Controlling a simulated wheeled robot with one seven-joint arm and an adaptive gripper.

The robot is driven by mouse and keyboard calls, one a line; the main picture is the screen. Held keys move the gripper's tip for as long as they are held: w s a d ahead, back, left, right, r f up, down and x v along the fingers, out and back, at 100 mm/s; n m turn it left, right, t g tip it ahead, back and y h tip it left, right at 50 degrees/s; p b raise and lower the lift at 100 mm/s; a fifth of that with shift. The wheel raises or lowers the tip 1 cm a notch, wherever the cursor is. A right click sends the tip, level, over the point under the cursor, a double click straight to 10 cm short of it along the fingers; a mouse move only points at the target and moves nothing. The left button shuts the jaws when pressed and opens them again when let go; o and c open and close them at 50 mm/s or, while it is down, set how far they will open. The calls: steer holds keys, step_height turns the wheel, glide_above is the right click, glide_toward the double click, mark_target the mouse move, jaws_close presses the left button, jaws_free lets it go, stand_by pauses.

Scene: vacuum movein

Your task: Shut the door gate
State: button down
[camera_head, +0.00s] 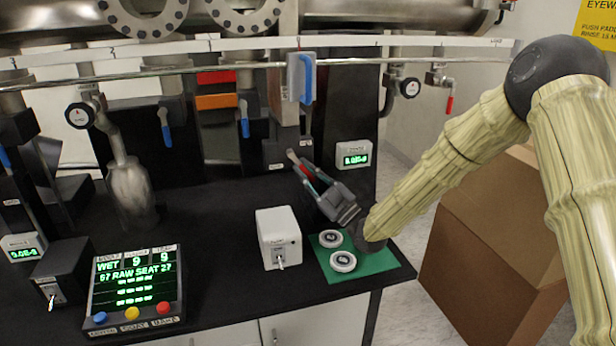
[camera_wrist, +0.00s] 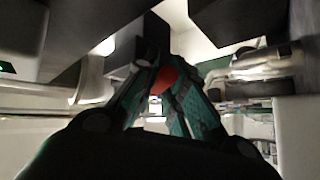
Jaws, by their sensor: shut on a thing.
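My gripper (camera_head: 304,170) reaches in from the right, over the black bench, with its fingers pointing up and left. It is shut on a small red handle (camera_head: 299,172), which is mostly hidden by the fingers. In the wrist view the red handle (camera_wrist: 164,79) shows as a rounded red end between the two green-grey fingers. The handle is just below a dark upright block (camera_head: 286,130) of the vacuum equipment. The door gate itself cannot be told apart clearly from this block, nor whether it stands open or shut.
A white box (camera_head: 279,238) and a green mat (camera_head: 378,264) with two round pieces lie below my gripper. A control panel (camera_head: 134,287) stands at front left. Blue-handled valves (camera_head: 165,132) hang behind. A long rail (camera_head: 400,62) crosses above. A cardboard box (camera_head: 480,250) stands right.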

mark_target(309, 176)
steer(key=shift+f, duration=0.1)
stand_by(0.4)
steer(key=c, duration=1.5)
jaws_free()
steer(key=shift+o, duration=0.2)
steer(key=shift+s, duration=0.1)
steer(key=shift+s+d+f, duration=0.15)
steer(key=shift+d+f, duration=0.05)
steer(key=shift+d, duration=0.05)
steer(key=shift+v, duration=1.2)
steer(key=s+d, duration=0.6)
steer(key=d, duration=0.3)
steer(key=shift+s+d, duration=0.35)
steer(key=shift+s, duration=0.05)
